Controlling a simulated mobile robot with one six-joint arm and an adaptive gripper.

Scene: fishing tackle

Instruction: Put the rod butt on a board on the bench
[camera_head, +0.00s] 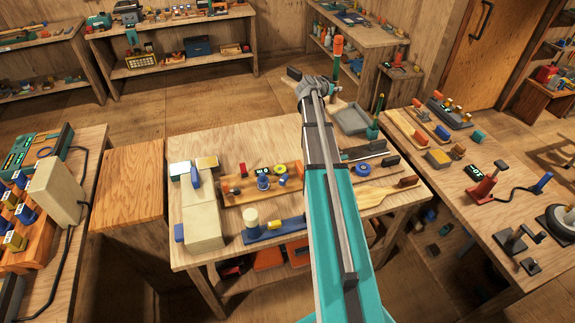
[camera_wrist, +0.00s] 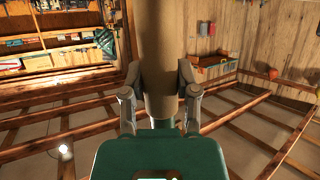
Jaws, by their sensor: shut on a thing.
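My gripper (camera_head: 313,86) is at the far end of my teal arm, above and beyond the back edge of the middle bench (camera_head: 240,143). In the wrist view my gripper (camera_wrist: 160,92) is shut on a thick tan cylinder, which I take for the rod butt (camera_wrist: 160,50). It runs upright through that picture between both fingers, and its upper end is cut off. In the head view the rod butt is hard to make out around my gripper. On the bench are a wooden board (camera_head: 236,198) bearing small parts, a blue board (camera_head: 272,232) and a pale paddle-shaped board (camera_head: 375,196).
A pale block (camera_head: 202,222) stands at the bench's left. A grey tray (camera_head: 351,120) lies behind its right side. Side benches (camera_head: 490,225) with tools flank it, and a wooden cabinet (camera_head: 128,185) adjoins its left. My arm hides part of the bench.

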